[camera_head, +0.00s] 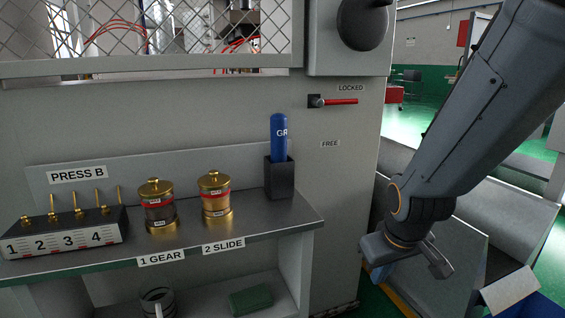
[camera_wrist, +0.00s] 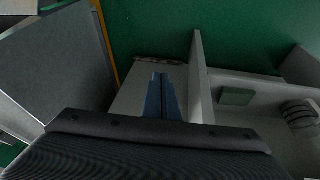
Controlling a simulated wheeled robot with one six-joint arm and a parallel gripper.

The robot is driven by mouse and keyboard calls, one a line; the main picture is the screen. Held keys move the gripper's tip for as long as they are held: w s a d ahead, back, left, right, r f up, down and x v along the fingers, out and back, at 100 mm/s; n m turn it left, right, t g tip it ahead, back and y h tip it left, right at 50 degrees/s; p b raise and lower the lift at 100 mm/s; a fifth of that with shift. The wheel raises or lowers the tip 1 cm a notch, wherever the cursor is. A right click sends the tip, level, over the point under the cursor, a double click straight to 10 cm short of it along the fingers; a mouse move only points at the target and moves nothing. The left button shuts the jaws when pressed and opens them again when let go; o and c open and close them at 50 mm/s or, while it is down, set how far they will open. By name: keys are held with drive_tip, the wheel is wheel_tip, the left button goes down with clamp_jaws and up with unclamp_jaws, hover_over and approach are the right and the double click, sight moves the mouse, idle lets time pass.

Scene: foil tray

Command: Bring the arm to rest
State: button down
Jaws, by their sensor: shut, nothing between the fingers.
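My arm comes down from the upper right in the head view, bent at the wrist. My gripper (camera_head: 380,273) hangs low to the right of the press stand, apart from everything. The wrist view shows its blue fingers (camera_wrist: 162,98) together, with nothing between them. The part behind the fingers is hidden by my wrist's dark housing.
A metal shelf (camera_head: 110,262) stands left, with numbered pegs (camera_head: 62,232), two brass-capped jars (camera_head: 158,205) (camera_head: 215,196) and a blue bottle (camera_head: 279,140) in a black holder (camera_head: 279,180). A blue box (camera_head: 535,303) is at lower right.

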drive_tip(key=s+a+n+g, duration=0.2)
drive_tip(key=s+a, duration=0.7)
drive_tip(key=a, duration=0.2)
drive_tip(key=s+a+n+g, duration=0.2)
drive_tip(key=s+a, duration=0.6)
drive_tip(key=a, duration=0.4)
drive_tip(key=d+r+m+p, duration=0.3)
drive_tip(key=d+r+p, duration=0.7)
drive_tip(key=r+p, duration=0.3)
drive_tip(key=d+r+m+p, duration=0.4)
drive_tip(key=d+r+p, duration=0.7)
drive_tip(key=r+p, duration=0.3)
drive_tip(key=shift+s+d+p, duration=0.15)
drive_tip(key=shift+s+p, duration=0.15)
drive_tip(key=shift+p, duration=0.55)
